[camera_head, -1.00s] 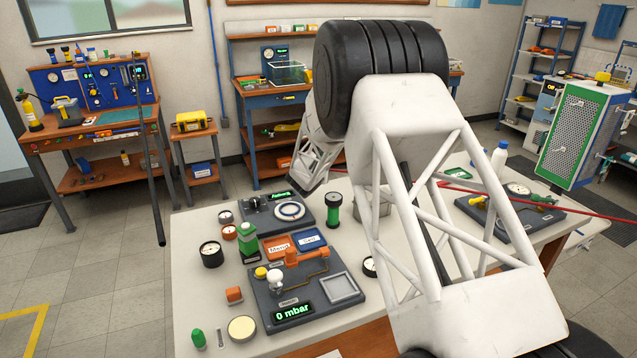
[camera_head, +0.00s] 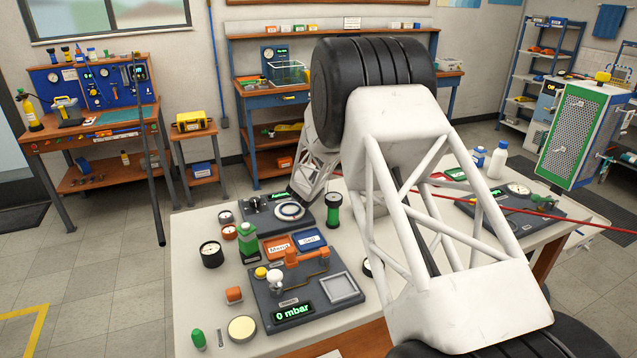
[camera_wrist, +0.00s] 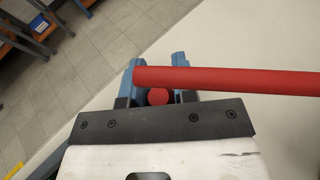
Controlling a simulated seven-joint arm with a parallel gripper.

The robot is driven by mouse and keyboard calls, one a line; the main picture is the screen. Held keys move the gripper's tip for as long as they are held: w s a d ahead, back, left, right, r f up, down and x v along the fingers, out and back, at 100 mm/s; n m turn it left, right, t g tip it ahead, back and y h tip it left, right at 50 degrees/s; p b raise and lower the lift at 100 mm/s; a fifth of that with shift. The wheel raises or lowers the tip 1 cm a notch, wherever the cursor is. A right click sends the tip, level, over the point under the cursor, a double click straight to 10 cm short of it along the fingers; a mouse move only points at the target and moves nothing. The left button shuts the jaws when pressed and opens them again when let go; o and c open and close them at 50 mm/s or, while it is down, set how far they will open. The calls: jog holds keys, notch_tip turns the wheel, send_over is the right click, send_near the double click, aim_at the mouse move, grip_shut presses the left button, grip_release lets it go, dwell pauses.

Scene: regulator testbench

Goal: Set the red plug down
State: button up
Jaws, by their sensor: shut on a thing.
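My gripper (camera_wrist: 157,76) shows in the wrist view with two blue fingers shut on a red round piece, the red plug (camera_wrist: 158,97). A long red bar or hose (camera_wrist: 230,80) crosses just in front of the fingers and runs off to the right. I cannot tell whether it is joined to the plug. Pale tabletop and the grey tiled floor lie behind the fingers. In the head view my gripper and the plug are hidden behind my white arm. A thin red line (camera_head: 540,211) runs from behind my arm to the right, above the white table (camera_head: 205,290).
A white bottle (camera_head: 497,160) stands at right. The front-left table strip has bare patches.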

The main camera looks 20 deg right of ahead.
jog(key=o, duration=1)
jog(key=shift+c, duration=0.2)
jog(key=shift+s+r, duration=0.1)
jog(key=shift+r, duration=0.05)
jog(key=shift+v, duration=5.9)
jog(key=shift+a, duration=0.1)
